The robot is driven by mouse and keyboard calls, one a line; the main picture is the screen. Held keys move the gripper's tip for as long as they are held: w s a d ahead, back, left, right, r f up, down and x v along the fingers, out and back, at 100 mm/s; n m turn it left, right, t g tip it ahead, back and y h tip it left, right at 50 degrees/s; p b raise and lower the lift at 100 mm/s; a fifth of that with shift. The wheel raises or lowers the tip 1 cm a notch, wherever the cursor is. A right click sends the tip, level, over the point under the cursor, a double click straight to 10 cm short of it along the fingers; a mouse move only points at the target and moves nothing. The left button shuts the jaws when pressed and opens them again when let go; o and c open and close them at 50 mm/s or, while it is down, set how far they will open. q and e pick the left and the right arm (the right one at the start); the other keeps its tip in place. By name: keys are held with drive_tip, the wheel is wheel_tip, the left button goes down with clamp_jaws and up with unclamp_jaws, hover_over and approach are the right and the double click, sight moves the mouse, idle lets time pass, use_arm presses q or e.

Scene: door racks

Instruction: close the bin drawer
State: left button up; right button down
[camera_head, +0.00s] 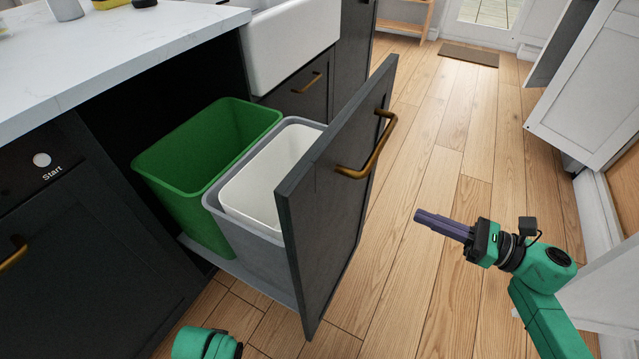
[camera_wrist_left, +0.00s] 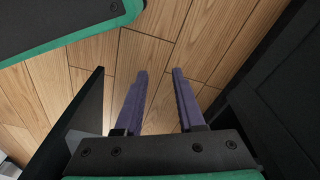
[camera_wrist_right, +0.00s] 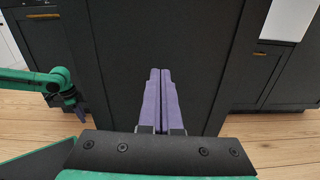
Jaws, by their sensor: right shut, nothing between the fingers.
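The bin drawer is pulled out, its dark front panel (camera_head: 335,200) standing well away from the cabinet. A brass handle (camera_head: 370,155) is on its outer face. Behind the panel are a green bin (camera_head: 165,180) and a white-lined grey bin (camera_head: 215,215). My right gripper (camera_head: 418,215) is shut and empty, apart from the panel's outer side and pointing at it. In the right wrist view its fingers (camera_wrist_right: 160,72) point at a broad dark panel. My left gripper (camera_wrist_left: 160,73) is open and empty above the floor; in the head view only a green arm part shows at the bottom.
A white counter (camera_head: 100,50) and a white sink (camera_head: 290,40) are above the cabinets. A dishwasher front (camera_head: 70,240) is at left. White cabinet doors (camera_head: 590,90) stand open at right. Wood floor (camera_head: 450,130) is clear between them.

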sight(344, 190)
drive_tip(key=shift+n, duration=0.5)
drive_tip(key=x, duration=0.4)
drive_tip(key=s+x, duration=0.1)
drive_tip(key=x, duration=0.3)
drive_tip(key=a+r+p+x, duration=0.1)
drive_tip(key=x, duration=0.4)
drive_tip(key=shift+s, duration=0.15)
drive_tip(key=shift+a, duration=0.3)
use_arm(q)
drive_tip(key=shift+s+a+f, duration=0.25)
drive_tip(key=shift+s+f, duration=0.4)
drive_tip(key=shift+f, duration=0.1)
use_arm(e)
drive_tip(key=shift+w+a, duration=0.15)
drive_tip(key=shift+w, duration=0.15)
use_arm(q)
drive_tip(key=shift+w, duration=0.2)
use_arm(e)
drive_tip(key=shift+a, duration=0.1)
